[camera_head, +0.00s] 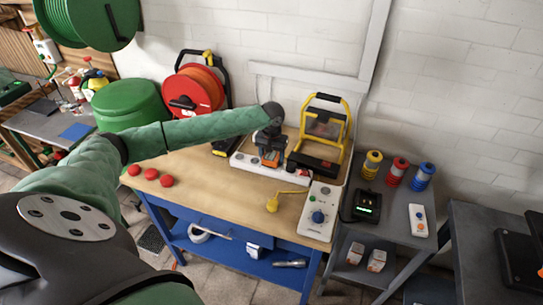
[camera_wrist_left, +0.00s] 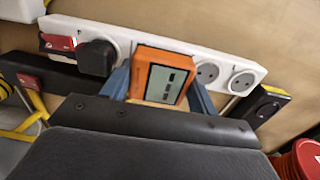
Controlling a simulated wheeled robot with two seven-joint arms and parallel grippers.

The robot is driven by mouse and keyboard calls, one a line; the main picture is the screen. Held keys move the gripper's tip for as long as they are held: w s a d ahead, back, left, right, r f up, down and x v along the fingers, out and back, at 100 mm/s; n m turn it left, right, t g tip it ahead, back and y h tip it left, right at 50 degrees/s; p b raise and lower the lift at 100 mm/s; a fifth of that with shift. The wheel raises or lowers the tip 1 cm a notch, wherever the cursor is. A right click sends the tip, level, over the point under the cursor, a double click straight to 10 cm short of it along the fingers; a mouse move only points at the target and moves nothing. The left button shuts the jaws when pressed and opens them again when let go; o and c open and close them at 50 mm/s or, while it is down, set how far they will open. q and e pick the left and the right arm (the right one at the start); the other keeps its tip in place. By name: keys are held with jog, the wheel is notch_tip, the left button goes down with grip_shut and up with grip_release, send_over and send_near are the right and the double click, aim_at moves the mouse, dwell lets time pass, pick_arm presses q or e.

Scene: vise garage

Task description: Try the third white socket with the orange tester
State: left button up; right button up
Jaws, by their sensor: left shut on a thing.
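My left gripper (camera_head: 269,150) is shut on the orange tester (camera_head: 271,159) over the white socket strip (camera_head: 243,160) at the back of the bench. In the left wrist view, the blue fingers (camera_wrist_left: 160,88) hold the tester (camera_wrist_left: 158,77) from both sides; its grey screen faces the camera. The tester covers the middle of the strip (camera_wrist_left: 225,62). Two bare round sockets show to its right, and a black plug (camera_wrist_left: 97,57) sits to its left. Whether the tester's pins are in a socket is hidden. My right gripper is not in view.
A yellow work lamp (camera_head: 322,125) stands close right of the tester. A red cable reel (camera_head: 196,90) stands behind left. The middle of the bench (camera_head: 215,185) is clear.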

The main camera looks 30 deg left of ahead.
aim_at(272, 156)
pick_arm(q)
jog(key=shift+p, duration=1.15)
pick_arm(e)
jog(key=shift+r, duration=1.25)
pick_arm(q)
jog(key=shift+f, duration=0.55)
dwell(0.6)
jog(key=o, duration=1.1)
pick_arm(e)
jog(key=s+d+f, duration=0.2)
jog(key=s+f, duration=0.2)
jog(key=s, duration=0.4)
pick_arm(q)
notch_tip(272, 156, up, 6)
jog(key=b, duration=0.3)
jog(key=shift+r, duration=0.1)
jog(key=shift+r+b, duration=0.3)
jog(key=shift+r, duration=0.45)
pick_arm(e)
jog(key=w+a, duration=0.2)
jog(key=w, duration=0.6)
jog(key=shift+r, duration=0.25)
